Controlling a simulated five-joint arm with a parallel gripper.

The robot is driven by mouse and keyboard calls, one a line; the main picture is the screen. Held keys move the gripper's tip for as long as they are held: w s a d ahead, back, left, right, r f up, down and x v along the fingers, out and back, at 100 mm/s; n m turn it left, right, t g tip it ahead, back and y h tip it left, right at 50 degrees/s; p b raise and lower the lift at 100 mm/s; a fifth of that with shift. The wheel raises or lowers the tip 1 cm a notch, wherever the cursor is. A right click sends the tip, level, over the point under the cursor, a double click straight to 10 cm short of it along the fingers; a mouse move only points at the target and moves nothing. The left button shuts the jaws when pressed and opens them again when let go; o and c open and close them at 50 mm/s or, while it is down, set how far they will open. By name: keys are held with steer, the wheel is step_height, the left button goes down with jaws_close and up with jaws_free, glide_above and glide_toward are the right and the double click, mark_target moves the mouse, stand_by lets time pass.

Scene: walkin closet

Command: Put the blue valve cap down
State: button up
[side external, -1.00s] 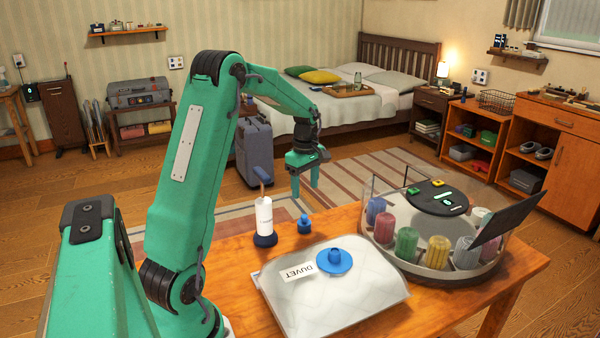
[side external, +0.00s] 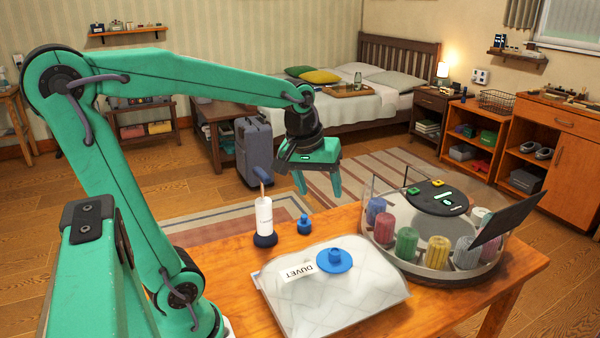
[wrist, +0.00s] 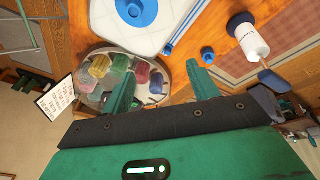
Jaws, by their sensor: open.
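A small blue cap (side external: 304,224), which I take for the valve cap, stands on the wooden table behind a white duvet bag (side external: 375,295). A blue disc with a raised knob (side external: 335,260) sits on top of the bag. My gripper (side external: 320,194) is open and empty, pointing down, above and beyond the small cap and apart from it. In the wrist view the small cap (wrist: 207,55) shows just above the right fingertip in the picture, and the disc (wrist: 137,10) is at the top edge.
A white bottle with a dark blue base (side external: 264,220) and an upright handle stands left of the cap. A round clear-walled carousel (side external: 440,275) with several coloured rolls stands at the right. The table (side external: 225,285) has bare wood at front left.

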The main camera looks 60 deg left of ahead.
steer(key=s+d+m+t, duration=0.2)
steer(key=s+d+m, duration=0.5)
steer(key=s+m, duration=0.1)
steer(key=shift+s+d+f+m+h, duration=0.2)
steer(key=shift+s+d+m+h, duration=0.1)
steer(key=shift+s+d+h, duration=0.1)
